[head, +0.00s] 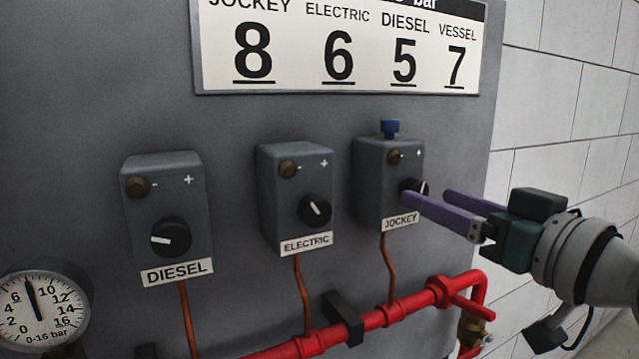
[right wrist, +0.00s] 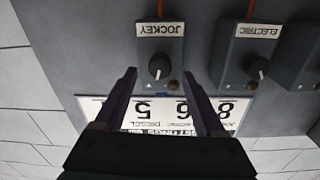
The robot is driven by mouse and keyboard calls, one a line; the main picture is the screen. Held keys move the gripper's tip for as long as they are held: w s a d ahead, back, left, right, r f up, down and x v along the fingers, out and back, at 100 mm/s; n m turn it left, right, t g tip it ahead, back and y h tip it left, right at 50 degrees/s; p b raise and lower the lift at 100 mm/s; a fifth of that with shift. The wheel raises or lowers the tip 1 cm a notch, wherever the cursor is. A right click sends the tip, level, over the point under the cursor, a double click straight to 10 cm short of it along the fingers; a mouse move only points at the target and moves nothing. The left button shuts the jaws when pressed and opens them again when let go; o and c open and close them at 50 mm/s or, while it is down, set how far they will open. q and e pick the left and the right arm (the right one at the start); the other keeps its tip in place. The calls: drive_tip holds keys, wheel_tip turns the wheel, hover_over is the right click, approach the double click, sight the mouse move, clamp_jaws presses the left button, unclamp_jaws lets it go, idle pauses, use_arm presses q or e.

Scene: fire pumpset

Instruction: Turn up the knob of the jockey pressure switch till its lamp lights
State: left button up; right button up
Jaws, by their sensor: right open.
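The jockey pressure switch (head: 372,185) is a grey box labelled JOCKEY, the right-hand of three on the panel. Its black knob (head: 414,186) is partly hidden behind a finger in the head view. The whole knob shows in the right wrist view (right wrist: 159,67), upside down, with a white pointer mark. Its lamp (head: 394,156) is dull brown and looks unlit. My right gripper (head: 426,194) is open, its purple fingers pointing at the knob. In the right wrist view the fingertips (right wrist: 159,73) lie either side of the knob; contact cannot be told. My left gripper is not in view.
The electric switch (head: 282,205) and diesel switch (head: 160,210) stand left of it, lamps brown. A blue fitting (head: 389,128) tops the jockey box. A settings sign (head: 340,50) hangs above, reading 8 under JOCKEY. Red pipework (head: 400,310) runs below; a gauge (head: 40,302) is lower left.

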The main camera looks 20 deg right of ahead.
sight(419, 186)
drive_tip(key=shift+w+a, duration=0.1)
drive_tip(key=shift+w, duration=1.25)
drive_tip(key=shift+c, duration=0.3)
clamp_jaws()
